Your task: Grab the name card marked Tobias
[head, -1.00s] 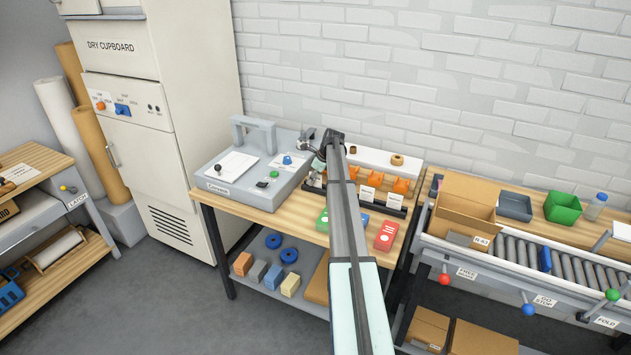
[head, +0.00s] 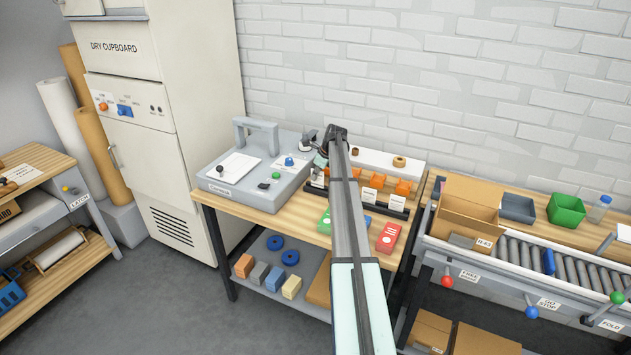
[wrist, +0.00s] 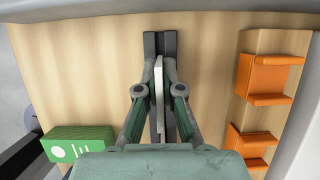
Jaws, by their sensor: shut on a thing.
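My gripper (wrist: 160,62) is shut on a thin white card (wrist: 158,85) in the wrist view. The card is seen edge-on between the two fingers, so its marking cannot be read. In the head view my gripper (head: 320,161) is over the left end of the dark card rack, partly hidden by my arm. Two other white cards, one in the middle (head: 369,197) and one at the right (head: 397,202), stand upright in the rack. Their lettering is too small to read.
Orange holders (head: 404,187) stand behind the cards, and show at the right of the wrist view (wrist: 268,78). A green box (wrist: 80,145) and a red box (head: 388,237) lie in front. A grey console (head: 255,190) stands at left, a white brick wall behind.

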